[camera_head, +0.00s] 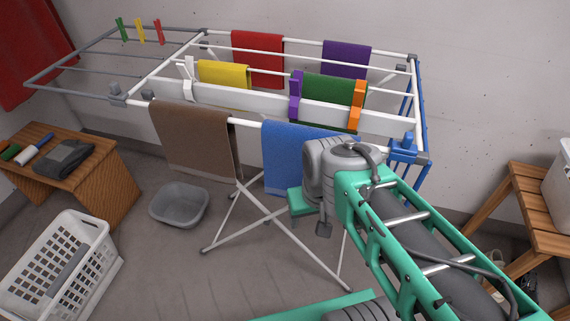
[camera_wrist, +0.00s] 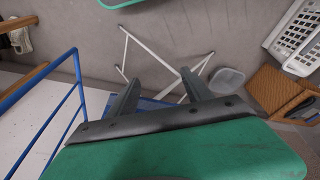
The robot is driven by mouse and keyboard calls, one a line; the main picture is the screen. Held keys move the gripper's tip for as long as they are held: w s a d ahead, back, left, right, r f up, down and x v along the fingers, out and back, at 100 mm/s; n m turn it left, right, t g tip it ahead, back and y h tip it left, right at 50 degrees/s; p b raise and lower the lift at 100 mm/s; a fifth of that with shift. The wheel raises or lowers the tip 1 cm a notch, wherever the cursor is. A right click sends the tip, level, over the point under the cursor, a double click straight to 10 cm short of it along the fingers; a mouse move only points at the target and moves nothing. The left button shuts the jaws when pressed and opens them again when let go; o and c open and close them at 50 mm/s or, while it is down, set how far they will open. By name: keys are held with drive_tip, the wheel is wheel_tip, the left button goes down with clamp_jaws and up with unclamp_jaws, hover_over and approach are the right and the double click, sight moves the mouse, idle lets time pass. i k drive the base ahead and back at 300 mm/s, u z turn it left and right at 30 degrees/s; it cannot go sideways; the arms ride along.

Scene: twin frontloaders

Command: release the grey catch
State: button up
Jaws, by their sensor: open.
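A drying rack stands by the wall with a grey wing (camera_head: 70,68) spread level on the left and a blue wing (camera_head: 421,110) hanging down on the right. A grey catch (camera_head: 117,91) sits at the near corner where the grey wing meets the white frame (camera_head: 190,118). A blue catch (camera_head: 408,144) sits at the near right corner. My gripper (camera_wrist: 159,77) is open and empty in the wrist view, with bars of the blue wing (camera_wrist: 45,125) to its left.
A brown towel (camera_head: 195,140) and a blue towel (camera_head: 285,150) hang at the front rail. A grey basin (camera_head: 180,205), a white basket (camera_head: 65,265) and a wooden bench (camera_head: 115,190) stand left. A wooden table (camera_head: 540,200) stands right.

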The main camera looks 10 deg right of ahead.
sight(116, 97)
drive_tip(key=k, duration=0.65)
drive_tip(key=u, duration=0.95)
drive_tip(key=i, duration=1.35)
drive_tip(key=u, duration=1.1)
drive_tip(key=i, duration=0.75)
drive_tip(key=u, duration=0.25)
